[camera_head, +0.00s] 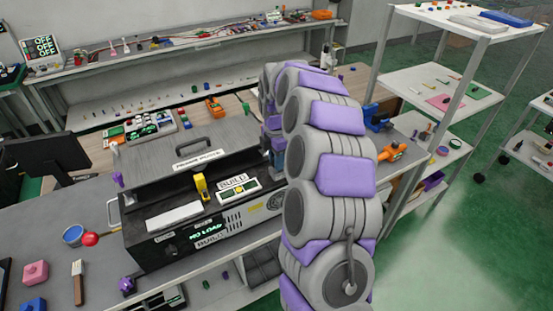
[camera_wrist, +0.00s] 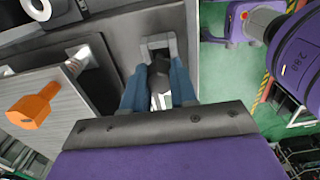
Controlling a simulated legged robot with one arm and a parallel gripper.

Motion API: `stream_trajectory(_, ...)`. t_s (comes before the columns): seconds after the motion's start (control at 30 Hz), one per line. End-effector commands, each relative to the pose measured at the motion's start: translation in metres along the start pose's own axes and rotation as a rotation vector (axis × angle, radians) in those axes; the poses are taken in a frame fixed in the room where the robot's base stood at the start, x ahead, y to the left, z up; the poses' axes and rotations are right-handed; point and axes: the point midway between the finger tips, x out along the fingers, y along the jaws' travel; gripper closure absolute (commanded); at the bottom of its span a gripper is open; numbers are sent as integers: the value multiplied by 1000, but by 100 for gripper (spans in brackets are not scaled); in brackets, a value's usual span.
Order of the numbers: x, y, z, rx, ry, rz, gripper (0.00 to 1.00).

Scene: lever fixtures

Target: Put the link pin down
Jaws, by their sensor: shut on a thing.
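In the wrist view my gripper (camera_wrist: 159,70) has its two blue fingers closed on a small dark, rounded piece (camera_wrist: 158,84), which I take to be the link pin. A paler part of it shows lower between the fingers. A grey squared bracket (camera_wrist: 158,41) is just beyond the fingertips; I cannot tell whether the pin touches it. In the head view my arm hides most of the gripper, which is at the right end of the black machine (camera_head: 150,246). The pin cannot be made out there.
An orange knob (camera_wrist: 35,105) shows left in the wrist view. A brush (camera_head: 78,282) and red ball (camera_head: 90,239) lie on the bench. Open floor (camera_head: 450,240) lies right.

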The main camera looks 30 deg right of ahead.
Motion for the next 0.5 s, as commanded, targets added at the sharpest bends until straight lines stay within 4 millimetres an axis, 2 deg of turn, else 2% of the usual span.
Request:
stream_trajectory(0.07,2,0,2,1,1,-1,100)
stream_trajectory(0.1,2,0,2,1,1,-1,70)
stream_trajectory(0.33,2,0,2,1,2,-1,48)
stream_trajectory(0.5,2,0,2,1,2,-1,48)
